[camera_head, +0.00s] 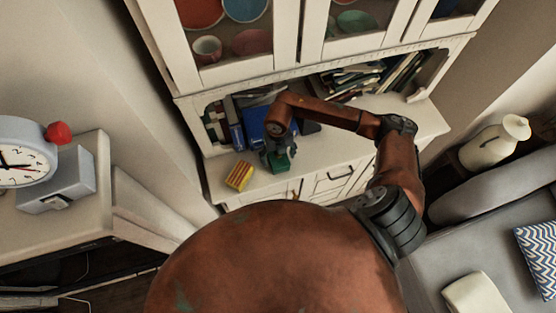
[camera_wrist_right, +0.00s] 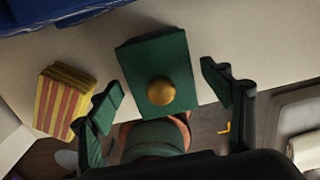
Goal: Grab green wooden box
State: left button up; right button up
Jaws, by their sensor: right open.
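The green wooden box (camera_head: 281,163) sits on the white cabinet's counter, close to its front edge. In the right wrist view the green box (camera_wrist_right: 150,62) shows a round gold knob (camera_wrist_right: 161,91) on the side towards the gripper. My right gripper (camera_head: 279,150) is right at the box in the head view and partly covers it. In the wrist view my right gripper (camera_wrist_right: 166,94) is open, with one finger on each side of the box and visible gaps between. My left gripper is not in view.
A yellow and red striped block (camera_head: 239,176) lies left of the box; it also shows in the wrist view (camera_wrist_right: 64,98). A blue book or box (camera_head: 254,122) and other books stand behind. The cabinet counter (camera_head: 325,150) is clear to the right.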

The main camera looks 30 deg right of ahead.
jog(key=shift+s+f, duration=0.1)
jog(key=shift+f, duration=1)
jog(key=c, duration=1.3)
jog(key=shift+c, duration=0.8)
jog(key=shift+r, duration=0.15)
